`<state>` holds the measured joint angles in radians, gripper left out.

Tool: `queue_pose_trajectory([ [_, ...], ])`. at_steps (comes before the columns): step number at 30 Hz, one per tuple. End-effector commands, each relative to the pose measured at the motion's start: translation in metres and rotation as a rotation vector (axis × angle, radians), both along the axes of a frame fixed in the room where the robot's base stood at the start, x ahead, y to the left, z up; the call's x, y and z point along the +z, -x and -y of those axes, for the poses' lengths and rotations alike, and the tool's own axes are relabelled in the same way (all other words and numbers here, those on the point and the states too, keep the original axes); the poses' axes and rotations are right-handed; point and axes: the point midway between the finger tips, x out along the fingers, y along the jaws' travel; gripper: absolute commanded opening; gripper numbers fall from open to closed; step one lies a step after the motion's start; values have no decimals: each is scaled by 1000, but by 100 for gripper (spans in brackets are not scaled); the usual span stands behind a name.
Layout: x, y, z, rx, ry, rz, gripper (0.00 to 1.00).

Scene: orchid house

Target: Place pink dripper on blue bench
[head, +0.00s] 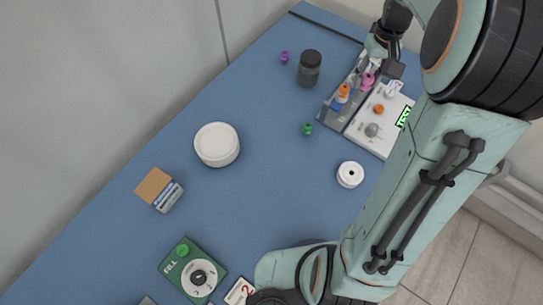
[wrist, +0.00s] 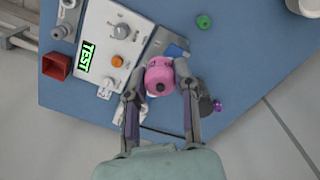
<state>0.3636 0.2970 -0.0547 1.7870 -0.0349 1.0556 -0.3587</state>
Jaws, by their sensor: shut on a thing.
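The pink dripper (wrist: 159,76) is between the two fingers of my gripper (wrist: 160,88) in the wrist view, and the gripper is shut on it. In the head view the pink dripper (head: 368,81) shows below my gripper (head: 382,62), at the far end of a grey rack (head: 331,118). I cannot tell whether its lower end is inside the rack or just above it. The blue bench (head: 265,185) spreads below and to the left, and it also fills much of the wrist view (wrist: 240,60).
An orange-topped dripper (head: 344,90) stands in the rack. A white TEST device (head: 362,130) adjoins it. A green dripper (head: 307,128), purple dripper (head: 285,57), dark jar (head: 310,68), white roll (head: 349,174) and round white container (head: 217,145) stand apart. The bench's middle has free room.

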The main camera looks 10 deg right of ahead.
Motion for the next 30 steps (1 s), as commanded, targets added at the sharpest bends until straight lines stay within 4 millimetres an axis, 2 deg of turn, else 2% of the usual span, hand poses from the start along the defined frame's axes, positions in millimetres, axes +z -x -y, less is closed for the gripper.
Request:
queue_pose_trajectory([
  [2,-16,4,-6,-10,-4,-8,9],
  [5,-35,9,-29,22,-4,-7,9],
  [8,-53,18,-61,83,-4,-8,9],
  [12,-75,40,-111,212,-4,-7,9],
  [15,-84,57,-141,310,-3,-4,9],
  [18,-86,65,-161,383,-4,-2,9],
  [23,-91,51,-173,421,-4,-4,9],
  [30,-121,-13,-179,420,-5,-7,9],
])
